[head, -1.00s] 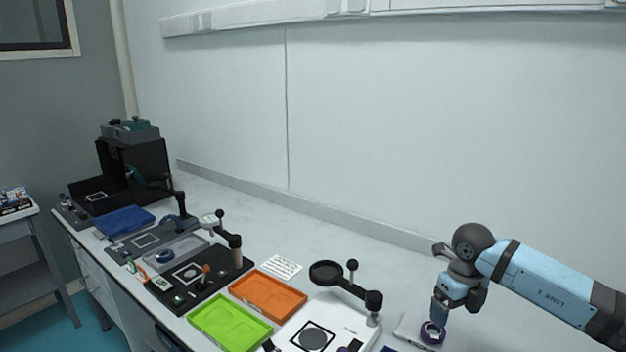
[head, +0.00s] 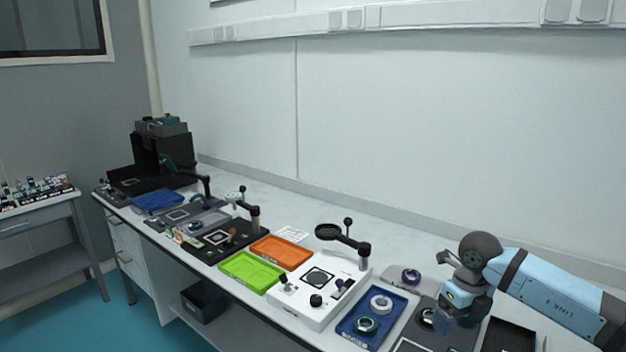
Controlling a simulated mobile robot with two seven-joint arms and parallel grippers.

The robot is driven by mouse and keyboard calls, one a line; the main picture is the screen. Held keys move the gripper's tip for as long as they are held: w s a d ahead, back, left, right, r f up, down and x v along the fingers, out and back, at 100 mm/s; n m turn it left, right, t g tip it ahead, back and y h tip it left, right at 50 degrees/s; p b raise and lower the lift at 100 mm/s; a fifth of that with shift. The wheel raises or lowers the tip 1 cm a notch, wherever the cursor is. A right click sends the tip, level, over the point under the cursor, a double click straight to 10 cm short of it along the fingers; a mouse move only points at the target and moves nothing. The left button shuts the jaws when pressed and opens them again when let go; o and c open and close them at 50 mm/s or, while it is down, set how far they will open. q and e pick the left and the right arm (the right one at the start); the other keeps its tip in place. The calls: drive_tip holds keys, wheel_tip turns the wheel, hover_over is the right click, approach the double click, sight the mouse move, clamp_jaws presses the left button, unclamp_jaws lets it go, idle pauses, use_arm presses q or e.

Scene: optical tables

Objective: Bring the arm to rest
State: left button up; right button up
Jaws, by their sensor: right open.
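My right arm comes in from the right edge in the head view. Its gripper (head: 453,318) is open and points down over the right part of the bench, above a dark plate (head: 429,335). A ring-shaped part (head: 427,318) sits on that plate just left of the fingers. I cannot tell whether the fingers touch anything below. A purple-ringed part (head: 411,276) stands on a light grey base behind and left of the gripper. My left gripper is not in view.
A blue tray (head: 348,330) with two ring parts lies left of the gripper. Farther left are a white device (head: 293,303) with an arm and knobs, an orange tray (head: 281,253), a green tray (head: 251,271) and a black device. A dark tray (head: 508,336) lies at the right.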

drive_tip(key=s+a+f+g+y, duration=0.1)
drive_tip(key=s+a+f+y, duration=0.15)
drive_tip(key=a, duration=0.35)
drive_tip(key=s+a+f+y, duration=0.2)
drive_tip(key=a+f+y, duration=0.15)
drive_tip(key=a, duration=0.25)
drive_tip(key=s+a+r+m+t+y, duration=0.4)
drive_tip(key=s+a+m+y, duration=0.4)
drive_tip(key=a+y, duration=0.5)
drive_tip(key=s+d+f+m+t+h, duration=0.2)
drive_tip(key=d+f+m+t+h, duration=0.4)
drive_tip(key=m, duration=0.5)
drive_tip(key=s+d+f+m+t+h, duration=0.3)
drive_tip(key=m+t+h, duration=0.35)
drive_tip(key=m, duration=0.55)
drive_tip(key=s+d+f+m+g+h, duration=0.45)
drive_tip(key=s+f+m, duration=0.25)
drive_tip(key=s+f, duration=0.5)
use_arm(q)
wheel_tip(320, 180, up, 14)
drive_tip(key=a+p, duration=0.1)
drive_tip(key=p, duration=1.7)
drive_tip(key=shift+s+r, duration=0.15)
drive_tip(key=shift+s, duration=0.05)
use_arm(e)
wheel_tip(320, 180, up, 15)
drive_tip(key=d+n, duration=0.1)
drive_tip(key=shift+w+y, duration=0.25)
drive_tip(key=shift+y, duration=0.15)
